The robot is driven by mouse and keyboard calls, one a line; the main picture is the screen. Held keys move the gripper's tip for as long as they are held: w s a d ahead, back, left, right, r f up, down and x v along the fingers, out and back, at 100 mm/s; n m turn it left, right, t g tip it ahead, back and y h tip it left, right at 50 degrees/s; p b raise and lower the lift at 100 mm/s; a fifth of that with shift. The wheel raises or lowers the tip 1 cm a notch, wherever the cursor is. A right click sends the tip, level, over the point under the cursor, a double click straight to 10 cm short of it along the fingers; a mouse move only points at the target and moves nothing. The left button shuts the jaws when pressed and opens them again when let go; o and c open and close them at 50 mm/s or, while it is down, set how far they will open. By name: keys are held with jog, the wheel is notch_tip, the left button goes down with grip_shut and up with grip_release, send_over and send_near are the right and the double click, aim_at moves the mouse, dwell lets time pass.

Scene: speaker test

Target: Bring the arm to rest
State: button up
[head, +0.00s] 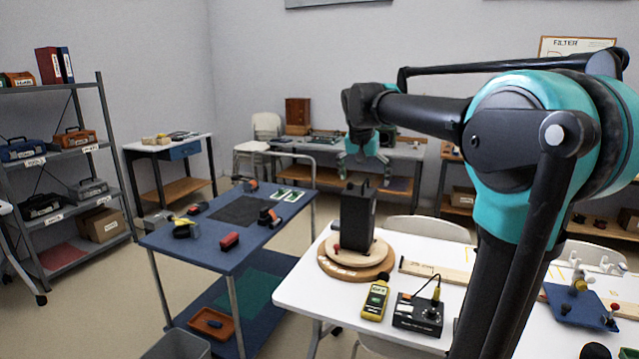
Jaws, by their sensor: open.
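My arm reaches in from the right of the head view and bends over the white table (300,292). My gripper (364,172) hangs fingers-down, with its fingers apart and nothing seen between them. In the picture it is just above a black box-shaped speaker (357,222). The gap in depth between them is hard to judge. The speaker stands upright on a round wooden turntable (345,270).
A blue cart (200,245) with tools stands left. Shelving (70,158) is far left.

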jog(key=s+d+f+n+y, duration=0.1)
jog(key=s+d+f+n, duration=0.1)
jog(key=s+f, duration=1.2)
jog(key=s+d+f+n, duration=0.2)
jog(key=s+d+f, duration=0.2)
jog(key=s+f, duration=1)
notch_tip(320, 180, down, 4)
jog(key=shift+s+r+y, duration=0.2)
jog(key=shift+s+y, duration=0.05)
jog(key=shift+y, duration=0.15)
jog(key=shift+d, duration=0.1)
